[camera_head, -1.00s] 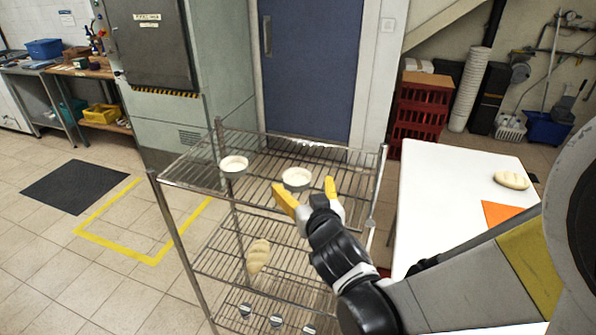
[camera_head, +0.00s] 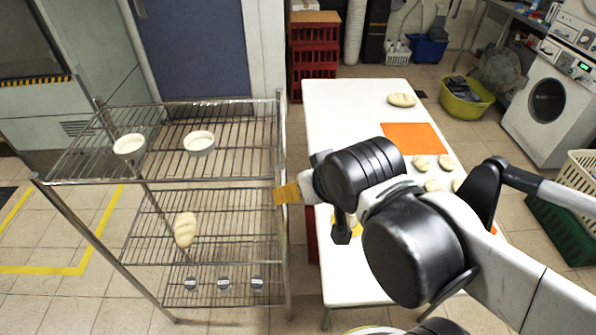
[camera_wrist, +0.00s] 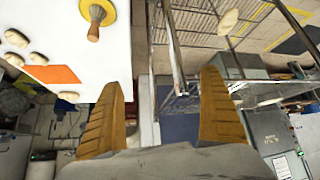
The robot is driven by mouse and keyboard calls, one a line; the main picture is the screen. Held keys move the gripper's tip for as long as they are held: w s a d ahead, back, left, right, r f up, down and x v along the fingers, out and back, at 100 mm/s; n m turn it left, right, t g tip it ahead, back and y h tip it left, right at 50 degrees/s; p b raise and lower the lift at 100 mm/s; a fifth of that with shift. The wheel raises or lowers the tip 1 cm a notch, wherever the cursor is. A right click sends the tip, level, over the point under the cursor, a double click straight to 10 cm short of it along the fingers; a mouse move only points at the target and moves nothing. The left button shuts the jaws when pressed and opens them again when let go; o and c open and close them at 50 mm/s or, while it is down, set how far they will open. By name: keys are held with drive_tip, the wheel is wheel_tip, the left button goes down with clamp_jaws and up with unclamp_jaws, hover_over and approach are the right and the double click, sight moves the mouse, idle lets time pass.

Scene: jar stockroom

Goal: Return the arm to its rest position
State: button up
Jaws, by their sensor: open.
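My gripper (camera_wrist: 160,115) is open and empty, its two yellow fingers apart in the wrist view. In the head view one yellow fingertip (camera_head: 287,192) shows by the right side of the wire rack, and the rest of the gripper is hidden behind my black wrist. My arm is bent over the left part of the white table (camera_head: 340,285). The wire rack (camera_head: 283,150) stands to the left of the gripper.
The table holds another loaf (camera_head: 402,100), an orange mat (camera_head: 412,138) and several rolls (camera_head: 421,163). A brush-like tool (camera_wrist: 93,30) lies there too. Red crates (camera_head: 314,60) stand behind.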

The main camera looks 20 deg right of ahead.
drive_tip(key=shift+s+g, duration=0.5)
drive_tip(key=shift+s, duration=0.9)
